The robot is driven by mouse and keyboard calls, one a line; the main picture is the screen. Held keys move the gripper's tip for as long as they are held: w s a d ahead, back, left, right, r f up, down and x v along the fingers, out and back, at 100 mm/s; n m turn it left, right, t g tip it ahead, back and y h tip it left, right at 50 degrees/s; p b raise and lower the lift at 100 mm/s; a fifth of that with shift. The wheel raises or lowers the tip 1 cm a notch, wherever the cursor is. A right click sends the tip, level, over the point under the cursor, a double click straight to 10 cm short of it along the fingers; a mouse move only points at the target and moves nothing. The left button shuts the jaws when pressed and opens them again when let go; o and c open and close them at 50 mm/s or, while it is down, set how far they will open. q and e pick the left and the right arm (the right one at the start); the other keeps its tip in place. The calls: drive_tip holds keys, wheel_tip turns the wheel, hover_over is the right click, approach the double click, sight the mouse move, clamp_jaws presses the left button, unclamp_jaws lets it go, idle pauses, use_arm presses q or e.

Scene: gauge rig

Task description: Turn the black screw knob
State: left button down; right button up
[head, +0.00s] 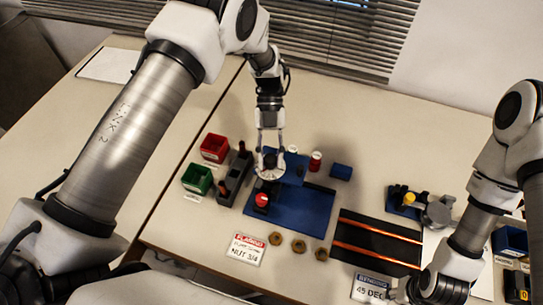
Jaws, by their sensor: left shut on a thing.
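My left gripper (270,158) reaches down from above at the middle of the view and is shut on the small black screw knob (270,161) of the gauge rig. The fingers hide most of the knob. Just below the knob a pale round part (267,174) shows, and a red ball-like knob (261,199) stands in front of it. The rig has a blue base plate (300,212). My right arm comes in from the right, and my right gripper (432,290) is low at the bottom edge, with its fingers not clear.
Red (214,148) and green (197,179) bins and a dark tool rack (235,178) stand left of the rig. Several brass nuts (298,246) lie in front. A black block with copper strips (376,243) is at right. A blue block (341,171) lies behind.

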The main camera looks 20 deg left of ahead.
use_arm(q)
drive_tip(key=shift+s, duration=0.15)
drive_tip(key=c, duration=0.8)
unclamp_jaws()
drive_tip(key=shift+a, duration=0.1)
drive_tip(key=shift+s+a, duration=0.1)
drive_tip(key=shift+s, duration=0.05)
drive_tip(key=shift+w+r, duration=0.15)
drive_tip(key=shift+w, duration=0.1)
drive_tip(key=v, duration=1.1)
drive_tip(key=shift+r, duration=0.25)
drive_tip(key=shift+w+a+r, duration=0.1)
